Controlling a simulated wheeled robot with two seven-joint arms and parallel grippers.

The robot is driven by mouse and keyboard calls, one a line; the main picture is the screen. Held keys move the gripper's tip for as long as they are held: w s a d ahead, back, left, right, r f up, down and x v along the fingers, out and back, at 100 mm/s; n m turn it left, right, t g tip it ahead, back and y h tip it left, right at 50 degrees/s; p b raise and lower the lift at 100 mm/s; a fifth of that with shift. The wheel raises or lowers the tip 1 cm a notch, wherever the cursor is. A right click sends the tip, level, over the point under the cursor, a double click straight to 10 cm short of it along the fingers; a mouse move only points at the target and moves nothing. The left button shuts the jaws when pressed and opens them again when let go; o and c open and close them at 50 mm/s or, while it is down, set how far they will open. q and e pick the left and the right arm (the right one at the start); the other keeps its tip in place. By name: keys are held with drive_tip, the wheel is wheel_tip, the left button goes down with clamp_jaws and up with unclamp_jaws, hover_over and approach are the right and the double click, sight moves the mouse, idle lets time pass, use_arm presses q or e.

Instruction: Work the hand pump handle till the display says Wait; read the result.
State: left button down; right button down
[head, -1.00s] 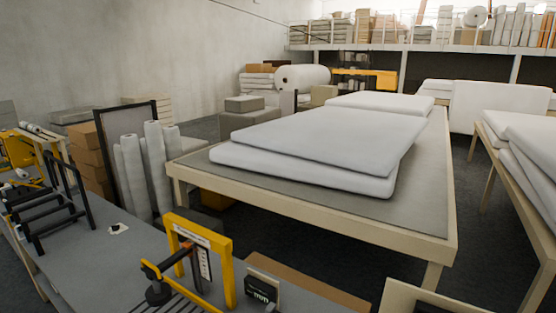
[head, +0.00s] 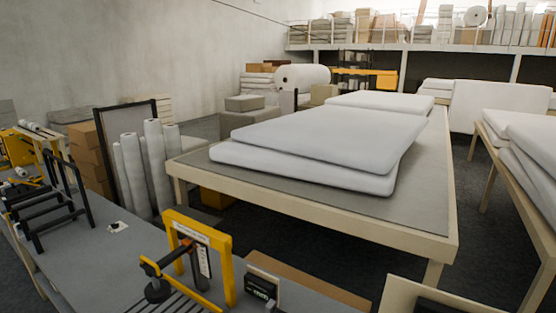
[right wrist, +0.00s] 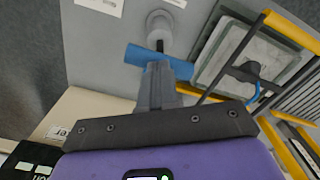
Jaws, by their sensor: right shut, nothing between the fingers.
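In the right wrist view, my right gripper (right wrist: 158,72) is shut and empty. Its grey fingertips overlap the middle of a blue bar (right wrist: 138,55), which looks like the pump handle; I cannot tell if they touch. A round grey part (right wrist: 160,22) with a short black rod is just beyond the bar. In the head view, a small black box (head: 262,287) that looks like the display stands at the bottom, right of a yellow frame (head: 226,270). Its pale text is too small to read. My left gripper is not in view.
The yellow frame's bars (right wrist: 290,32) and a grey pad (right wrist: 240,60) are close right of my gripper. A black rack (head: 75,205) stands on the grey bench (head: 110,262). A large table (head: 320,215) with white wadding slabs is behind.

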drive_tip(key=shift+s+f+b, duration=0.1)
drive_tip(key=shift+f+b, duration=1.75)
drive_tip(key=shift+f, duration=0.5)
drive_tip(key=shift+a+f+b, duration=0.15)
drive_tip(key=shift+f+b, duration=0.15)
drive_tip(key=r+p, duration=0.1)
drive_tip(key=r, duration=0.1)
drive_tip(key=r+p, duration=0.3)
drive_tip(key=p, duration=0.1)
drive_tip(key=shift+d+r, duration=0.35)
drive_tip(key=shift+r, duration=0.15)
drive_tip(key=shift+a, duration=0.1)
drive_tip(key=shift+r, duration=0.1)
